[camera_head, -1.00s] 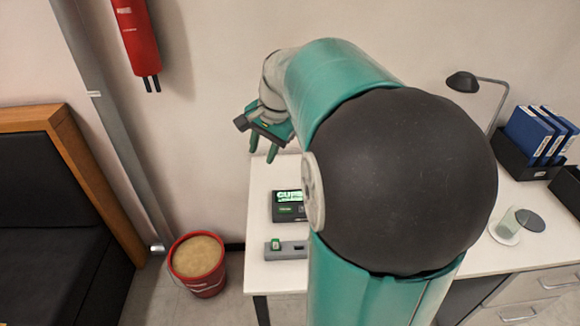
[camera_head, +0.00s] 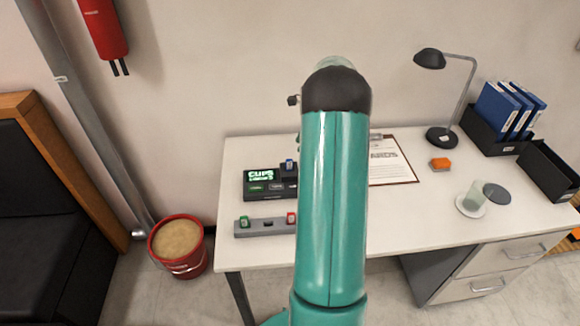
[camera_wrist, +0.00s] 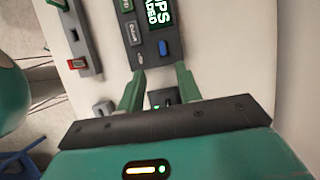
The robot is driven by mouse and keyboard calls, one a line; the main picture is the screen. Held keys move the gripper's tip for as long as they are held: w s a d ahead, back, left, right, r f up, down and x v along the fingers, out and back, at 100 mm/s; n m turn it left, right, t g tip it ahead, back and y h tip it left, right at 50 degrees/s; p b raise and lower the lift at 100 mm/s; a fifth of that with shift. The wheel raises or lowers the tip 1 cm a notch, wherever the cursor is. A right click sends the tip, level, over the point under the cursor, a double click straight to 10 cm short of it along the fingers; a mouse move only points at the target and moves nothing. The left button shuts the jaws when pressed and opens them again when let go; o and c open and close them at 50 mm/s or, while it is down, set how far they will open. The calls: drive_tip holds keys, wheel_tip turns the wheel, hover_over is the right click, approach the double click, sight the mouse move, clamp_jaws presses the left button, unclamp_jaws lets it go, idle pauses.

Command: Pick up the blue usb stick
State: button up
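The blue usb stick (camera_head: 289,163) stands at the right end of the dark marking device (camera_head: 250,196) on the desk. In the wrist view, the blue usb stick (camera_wrist: 164,48) is just beyond my fingertips, roughly in line with the gap between them. My gripper (camera_wrist: 161,70) is open, its two green fingers apart, with nothing held. A small dark block (camera_wrist: 162,98) shows between the fingers, lower down. In the head view my arm hides the gripper.
A grey holder (camera_head: 262,228) with a green stick (camera_head: 244,221) and a red stick (camera_head: 291,218) lies in front of the device. A clipboard (camera_head: 392,165), orange object (camera_head: 441,164), lamp (camera_head: 430,60) and glass (camera_head: 474,196) are to the right.

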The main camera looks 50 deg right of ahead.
sight(290, 160)
drive_tip(key=x, duration=0.5)
drive_tip(key=shift+w+f, duration=0.25)
drive_tip(key=shift+f, duration=0.1)
drive_tip(key=shift+x, duration=2.35)
drive_tip(key=shift+w+r, duration=0.1)
drive_tip(key=shift+w, duration=0.05)
clamp_jaws()
